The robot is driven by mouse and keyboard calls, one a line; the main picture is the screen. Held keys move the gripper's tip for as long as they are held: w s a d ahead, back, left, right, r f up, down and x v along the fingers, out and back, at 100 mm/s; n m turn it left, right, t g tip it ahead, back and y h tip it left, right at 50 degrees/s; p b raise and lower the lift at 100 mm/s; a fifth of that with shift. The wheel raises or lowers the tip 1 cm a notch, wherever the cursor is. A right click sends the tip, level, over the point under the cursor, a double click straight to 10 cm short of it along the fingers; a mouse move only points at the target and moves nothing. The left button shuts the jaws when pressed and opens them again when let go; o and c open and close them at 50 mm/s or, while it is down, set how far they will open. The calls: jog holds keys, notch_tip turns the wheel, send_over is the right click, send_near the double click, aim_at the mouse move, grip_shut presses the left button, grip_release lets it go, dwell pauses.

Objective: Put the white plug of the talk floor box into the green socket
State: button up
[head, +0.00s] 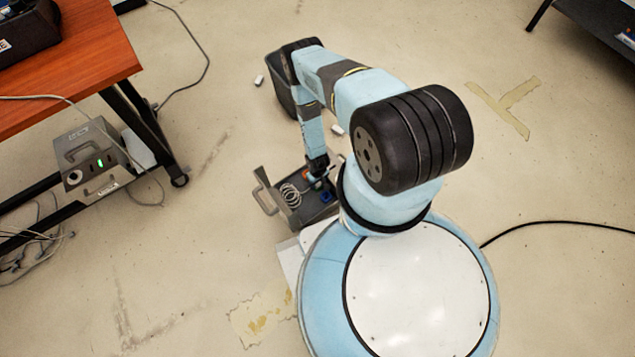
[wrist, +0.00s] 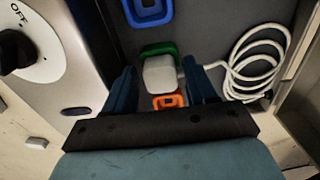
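The grey floor box (head: 293,216) stands open on the floor beside my base. In the wrist view its dark panel (wrist: 205,25) carries a green socket (wrist: 157,48), a blue socket (wrist: 147,11) and an orange socket (wrist: 168,101). The white plug (wrist: 160,74) is at the green socket and covers its lower part; I cannot tell if it is fully seated. Its white coiled cord (wrist: 237,70) lies to the right. My gripper (wrist: 160,72) is open, with a finger on each side of the plug and a small gap to each. The head view mostly hides the plug.
A dial marked OFF (wrist: 18,50) is left of the panel. White pieces (head: 259,81) lie on the floor. A table (head: 95,45) with a grey device (head: 88,150) below it is at left.

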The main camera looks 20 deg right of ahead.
jog(key=shift+o, duration=0.8)
jog(key=shift+r, duration=0.15)
notch_tip(320, 180, up, 13)
jog(key=shift+r, duration=0.2)
